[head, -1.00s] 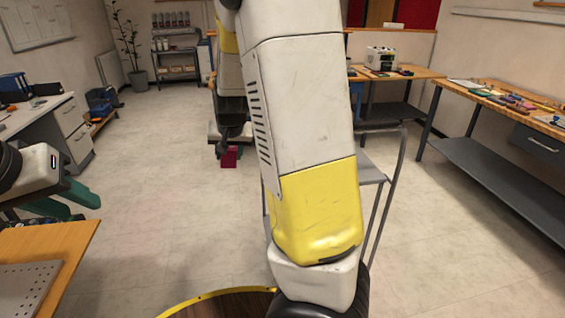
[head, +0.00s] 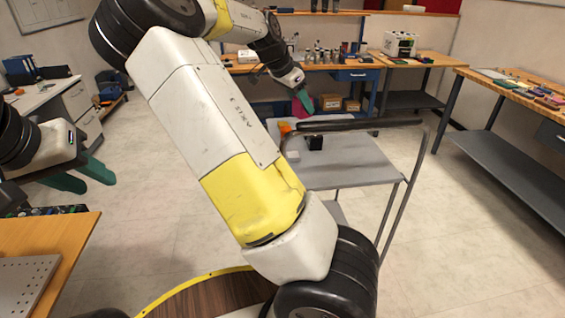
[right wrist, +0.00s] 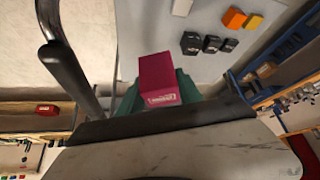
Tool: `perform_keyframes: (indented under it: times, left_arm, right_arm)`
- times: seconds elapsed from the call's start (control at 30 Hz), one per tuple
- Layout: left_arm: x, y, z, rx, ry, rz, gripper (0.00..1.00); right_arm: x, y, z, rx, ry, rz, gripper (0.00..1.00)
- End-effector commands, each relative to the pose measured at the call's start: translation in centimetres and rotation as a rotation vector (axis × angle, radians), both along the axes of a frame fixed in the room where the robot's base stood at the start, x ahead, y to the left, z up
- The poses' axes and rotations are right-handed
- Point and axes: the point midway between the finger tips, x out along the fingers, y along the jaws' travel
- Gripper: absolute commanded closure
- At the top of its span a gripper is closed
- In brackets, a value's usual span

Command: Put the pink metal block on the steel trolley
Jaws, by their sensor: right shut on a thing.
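The pink metal block (right wrist: 158,75) is held between the green fingers of my right gripper (right wrist: 156,98), in the right wrist view. In the head view, my right gripper (head: 303,102) is at the far left end of the steel trolley (head: 355,172), with a bit of pink showing beside its fingers. The trolley's grey top (right wrist: 215,60) lies behind the block in the right wrist view; I cannot tell how high above it the block is. My left gripper (head: 82,177) is open and empty at the left, its two green fingers apart.
On the trolley top are a black block (head: 315,142), a white block (head: 293,155) and an orange item (head: 285,127). Workbenches (head: 500,95) line the back and right. The near half of the trolley top looks clear.

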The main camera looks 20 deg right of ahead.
Motion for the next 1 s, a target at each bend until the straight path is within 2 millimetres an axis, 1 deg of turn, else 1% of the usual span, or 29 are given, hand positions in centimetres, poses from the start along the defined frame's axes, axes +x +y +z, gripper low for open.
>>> perform_keyframes:
  times: [0.03,0.13,0.27,0.37,0.6,0.7,0.8,1.0]
  left_arm:
    - [0.0,0.0,0.0,0.000,0.000,0.000,0.64]
    - [0.0,0.0,0.0,0.000,0.000,0.000,0.64]
    - [0.0,0.0,0.0,0.000,0.000,0.000,0.64]
    - [0.0,0.0,0.0,0.000,0.000,0.000,0.64]
    - [0.0,0.0,0.0,0.000,0.000,0.000,0.64]
    - [0.0,0.0,0.0,0.000,0.000,0.000,0.64]
    - [0.0,0.0,0.0,0.000,0.000,0.000,0.64]
    - [0.0,0.0,0.0,0.000,0.000,0.000,0.64]
  right_arm:
    - [-0.2,-0.1,-1.2,-0.003,0.005,-0.005,1.00]
    - [-0.4,-0.2,-3.0,-0.004,0.003,-0.012,1.00]
    - [-0.6,-0.3,-4.8,-0.005,0.002,-0.016,1.00]
    - [-0.6,-0.3,-6.9,-0.006,0.005,-0.016,1.00]
    - [-0.7,-0.4,-13.3,-0.006,0.005,-0.016,1.00]
    - [-0.6,-0.3,-15.4,-0.007,0.003,-0.014,1.00]
    - [-0.6,-0.3,-16.8,-0.006,0.002,-0.014,1.00]
    - [-0.5,-0.3,-18.0,-0.005,0.000,-0.014,1.00]
